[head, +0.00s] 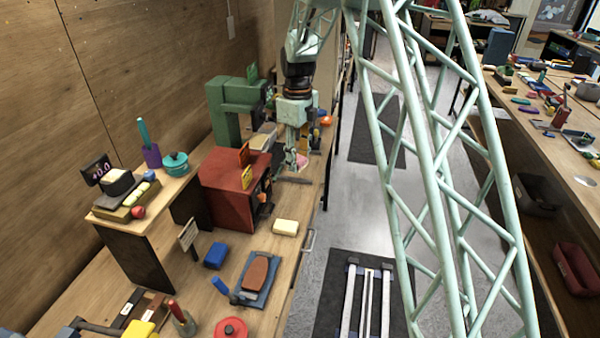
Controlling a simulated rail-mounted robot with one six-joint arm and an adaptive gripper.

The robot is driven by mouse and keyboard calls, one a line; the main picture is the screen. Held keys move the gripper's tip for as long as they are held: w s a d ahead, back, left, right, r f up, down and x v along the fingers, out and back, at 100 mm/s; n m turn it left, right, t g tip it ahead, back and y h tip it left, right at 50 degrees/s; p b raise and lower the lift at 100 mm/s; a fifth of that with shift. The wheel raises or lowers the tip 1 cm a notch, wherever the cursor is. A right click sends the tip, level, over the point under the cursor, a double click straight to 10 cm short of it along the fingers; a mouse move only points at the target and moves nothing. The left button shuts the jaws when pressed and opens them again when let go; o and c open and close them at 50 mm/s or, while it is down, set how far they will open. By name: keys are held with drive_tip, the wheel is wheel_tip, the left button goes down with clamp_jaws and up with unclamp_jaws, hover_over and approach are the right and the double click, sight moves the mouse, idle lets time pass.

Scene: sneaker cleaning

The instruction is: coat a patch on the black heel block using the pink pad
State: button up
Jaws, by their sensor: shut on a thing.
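My gripper (296,150) points down over the far part of the left workbench, just behind the red box. It is shut on a small pink thing, which looks like the pink pad (302,161), low near the bench top. A flat pinkish-grey piece (294,179) lies on the bench just in front of it. I cannot pick out the black heel block for sure; it may be hidden by the gripper or the red box. Whether the pad touches anything is too small to tell.
A red box (228,187) stands close in front of my gripper, and a green machine (235,108) stands to its left. A cream block (285,227), a blue block (215,255) and a blue tray (254,292) lie nearer. A raised shelf (165,208) holds a scale. The right bench is cluttered.

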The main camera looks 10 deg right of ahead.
drive_tip(key=w+r+m+p, duration=0.1)
drive_tip(key=r+p, duration=0.3)
drive_tip(key=r, duration=0.7)
drive_tip(key=w+r+m+p, duration=0.2)
drive_tip(key=w+r+p, duration=0.2)
drive_tip(key=r, duration=0.8)
drive_tip(key=shift+w+m+p, duration=0.25)
drive_tip(key=shift+m+p, duration=0.05)
drive_tip(key=shift+p, duration=0.35)
drive_tip(key=shift+a+r, duration=0.1)
drive_tip(key=shift+a, duration=0.05)
